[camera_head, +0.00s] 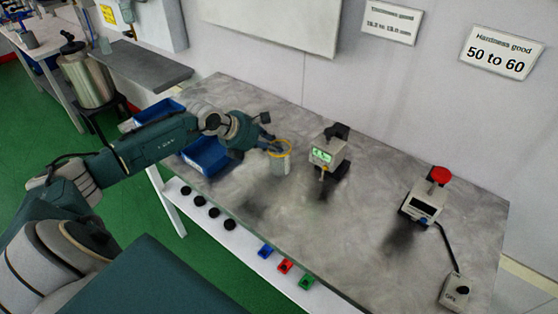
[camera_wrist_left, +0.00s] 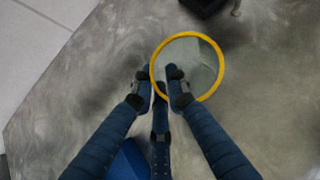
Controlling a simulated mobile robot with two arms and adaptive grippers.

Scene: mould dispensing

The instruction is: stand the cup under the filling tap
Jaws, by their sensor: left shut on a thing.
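The cup (camera_head: 281,165) is pale grey with a yellow rim and looks upright over the grey table, left of the device with the green display. My left gripper (camera_head: 274,146) is shut on the near side of the cup's rim. In the left wrist view the fingertips (camera_wrist_left: 160,78) grip the left edge of the yellow rim, and the cup (camera_wrist_left: 203,64) looks empty inside. I cannot tell whether its base touches the table. A lidded steel vessel (camera_head: 88,80) stands at the far left; no filling tap is clearly visible. My right gripper is not in view.
Blue bins (camera_head: 206,157) lie beside my left forearm. A gauge with a green display (camera_head: 323,155) and a tester with a red knob (camera_head: 424,205) stand on the table (camera_head: 370,180). A dark shelf (camera_head: 140,68) projects at the upper left. Black knobs and coloured blocks line the front ledge.

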